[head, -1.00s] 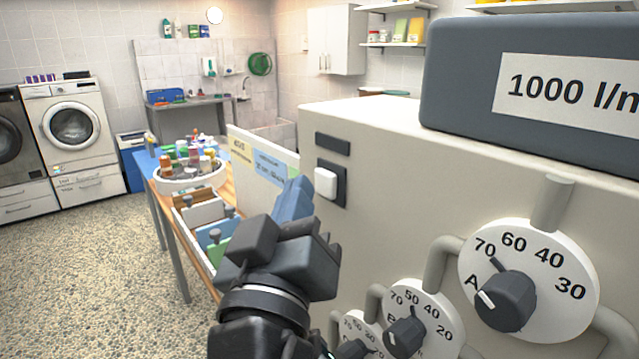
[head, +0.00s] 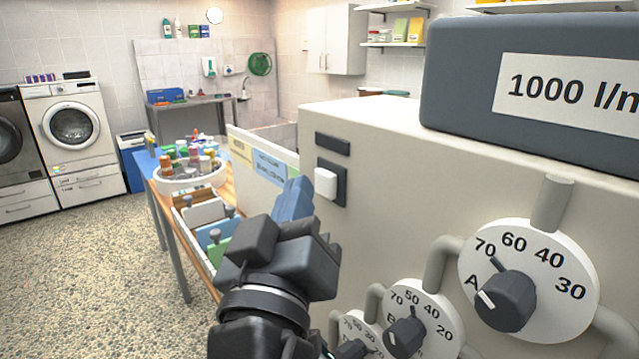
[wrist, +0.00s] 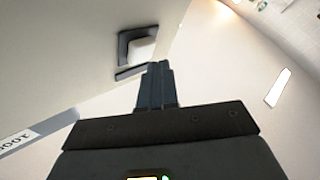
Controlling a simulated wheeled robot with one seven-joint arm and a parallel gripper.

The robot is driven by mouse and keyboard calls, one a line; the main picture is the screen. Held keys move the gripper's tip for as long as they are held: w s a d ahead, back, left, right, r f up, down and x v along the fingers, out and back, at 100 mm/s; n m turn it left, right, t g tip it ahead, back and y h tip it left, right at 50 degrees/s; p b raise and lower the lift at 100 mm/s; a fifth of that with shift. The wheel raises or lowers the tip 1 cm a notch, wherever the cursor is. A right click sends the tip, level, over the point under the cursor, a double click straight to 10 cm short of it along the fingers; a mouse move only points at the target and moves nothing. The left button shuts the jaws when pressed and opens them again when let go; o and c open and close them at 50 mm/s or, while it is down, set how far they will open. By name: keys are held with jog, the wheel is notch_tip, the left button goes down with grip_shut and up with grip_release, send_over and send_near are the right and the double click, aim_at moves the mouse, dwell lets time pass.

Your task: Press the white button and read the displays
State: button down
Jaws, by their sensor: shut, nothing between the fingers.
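The white button (head: 326,184) sits on a dark plate on the side of the beige machine (head: 390,135). A dark, blank strip (head: 332,144), perhaps a display, is just above it. My gripper (head: 296,190) is shut and empty, its tips a little left of the button in the head view. In the wrist view the white button (wrist: 141,49) and its dark frame lie just beyond my fingertips (wrist: 158,66); a small gap seems to remain, but contact is hard to judge. The dials (head: 505,300) at the lower right have knobs and printed numbers.
A dark box (head: 460,80) labelled "1000 l/m", cut off at the edge, stands on the machine. A table (head: 228,185) with a round white tray (head: 190,183) of bottles and upright boards is at left. Washing machines (head: 72,140) stand farther back; the floor (head: 90,270) is clear.

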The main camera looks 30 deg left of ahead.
jog(key=shift+w, duration=0.1)
jog(key=shift+w+d, duration=0.2)
jog(key=shift+w, duration=0.3)
dwell(0.7)
jog(key=shift+s, duration=0.1)
jog(key=shift+s+a+b, duration=0.15)
jog(key=shift+s+b, duration=0.35)
jog(key=s+a+b, duration=0.2)
jog(key=s, duration=0.3)
jog(key=shift+s+a+b, duration=0.15)
jog(key=shift+s+b, duration=0.15)
dwell(0.3)
